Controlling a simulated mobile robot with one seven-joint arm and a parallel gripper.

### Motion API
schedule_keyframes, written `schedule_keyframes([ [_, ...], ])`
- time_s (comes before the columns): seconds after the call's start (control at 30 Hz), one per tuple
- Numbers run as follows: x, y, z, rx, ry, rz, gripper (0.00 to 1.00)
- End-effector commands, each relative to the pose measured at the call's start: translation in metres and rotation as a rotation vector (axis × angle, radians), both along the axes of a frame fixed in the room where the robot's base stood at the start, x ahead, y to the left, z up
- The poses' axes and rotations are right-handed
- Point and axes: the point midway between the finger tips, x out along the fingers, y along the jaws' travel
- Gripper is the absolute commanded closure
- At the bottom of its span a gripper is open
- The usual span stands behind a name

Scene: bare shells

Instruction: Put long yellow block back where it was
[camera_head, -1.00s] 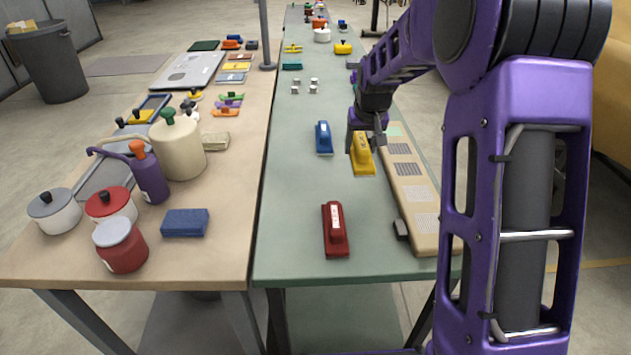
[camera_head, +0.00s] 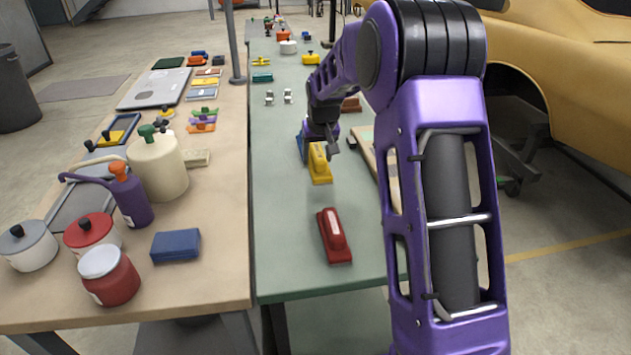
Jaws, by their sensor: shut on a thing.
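The long yellow block (camera_head: 320,165) is at my gripper (camera_head: 321,143), over the green table near its right part. My gripper is shut on its upper part, and the fingers hide some of it. The block seems to be slightly above the table top, with a faint shadow in front of it. A long blue block (camera_head: 301,148) is just behind and left of it, mostly hidden by my gripper.
A long tan board (camera_head: 367,150) lies along the table's right side, partly behind my arm. Small white pieces (camera_head: 278,97) stand farther back. The green table (camera_head: 281,220) is clear left of the blocks. A wooden table (camera_head: 220,225) with pots and a blue box (camera_head: 175,245) adjoins on the left.

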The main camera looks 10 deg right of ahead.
Motion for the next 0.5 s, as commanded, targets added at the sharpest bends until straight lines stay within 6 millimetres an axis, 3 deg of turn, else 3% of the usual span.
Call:
schedule_keyframes([
  [0.27, 0.0, 0.0, -0.026, 0.0, -0.001, 0.0, 0.82],
  [0.5, 0.0, 0.0, -0.063, -0.001, -0.001, 0.0, 0.82],
])
